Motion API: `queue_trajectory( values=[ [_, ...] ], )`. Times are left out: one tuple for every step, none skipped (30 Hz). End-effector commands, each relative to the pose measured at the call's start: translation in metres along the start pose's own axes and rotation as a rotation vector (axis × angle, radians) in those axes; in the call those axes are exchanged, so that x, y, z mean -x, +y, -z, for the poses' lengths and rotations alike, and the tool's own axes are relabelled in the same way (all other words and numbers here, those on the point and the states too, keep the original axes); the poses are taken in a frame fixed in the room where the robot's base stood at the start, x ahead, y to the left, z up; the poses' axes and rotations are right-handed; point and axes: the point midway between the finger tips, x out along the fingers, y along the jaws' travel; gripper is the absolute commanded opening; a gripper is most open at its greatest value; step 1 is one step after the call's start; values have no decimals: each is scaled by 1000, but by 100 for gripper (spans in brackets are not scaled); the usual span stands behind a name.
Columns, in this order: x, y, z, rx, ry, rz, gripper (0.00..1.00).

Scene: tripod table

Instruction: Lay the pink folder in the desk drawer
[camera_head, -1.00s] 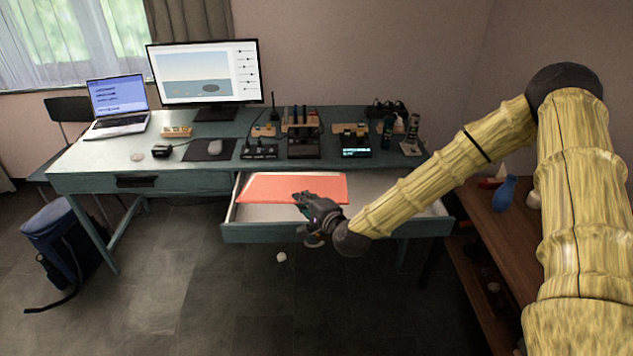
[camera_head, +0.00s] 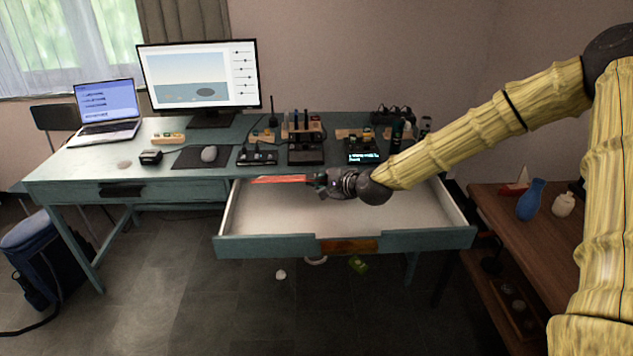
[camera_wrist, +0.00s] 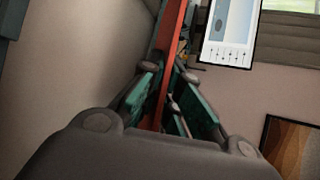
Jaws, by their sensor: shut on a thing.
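The pink folder (camera_head: 279,180) looks like a thin salmon-red strip in the head view, seen nearly edge-on at the back left of the open drawer's area. My gripper (camera_head: 320,181) is shut on its right end. In the wrist view, the folder (camera_wrist: 174,45) runs up between the two green-padded fingers of my gripper (camera_wrist: 168,98). The desk drawer (camera_head: 290,243) is pulled out, and its pale inside looks empty. The folder appears to be above the drawer's back left part, but I cannot tell its exact height or whether it touches anything.
The teal desk (camera_head: 75,170) carries a laptop (camera_head: 106,115), a monitor (camera_head: 199,78), a mouse (camera_head: 209,154) and several small devices behind the drawer. A brown shelf (camera_head: 490,205) with a blue vase (camera_head: 531,199) stands at the right. Small items lie on the floor below the drawer.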

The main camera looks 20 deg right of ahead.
Motion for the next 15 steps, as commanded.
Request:
queue_trajectory(
  values=[
    [0, -1, 0, 0, 0, 1, 0],
    [0, -1, 0, 0, 1, 1, 0],
    [1, -1, 0, 0, 1, 2, 0],
    [1, -1, 0, 0, 1, 2, 0],
    [2, -1, 0, 0, 1, 2, 0],
    [2, -1, -1, 0, 0, 2, 0],
    [3, -2, -1, 0, 1, 2, 0],
    [5, -2, -1, 0, 1, 2, 0],
    [2, 3, 0, 0, 1, 1, 0],
    [0, 5, 1, 1, 0, 1, 0],
    [-1, 7, 1, 1, 0, 1, 0],
    [-2, 9, 2, 1, 0, 1, 0],
    [-4, 11, 2, 0, 0, 1, 0],
    [-5, 13, 3, 1, -1, 1, 0],
    [-7, 16, 4, 1, -1, 1, 0]
  ],
)
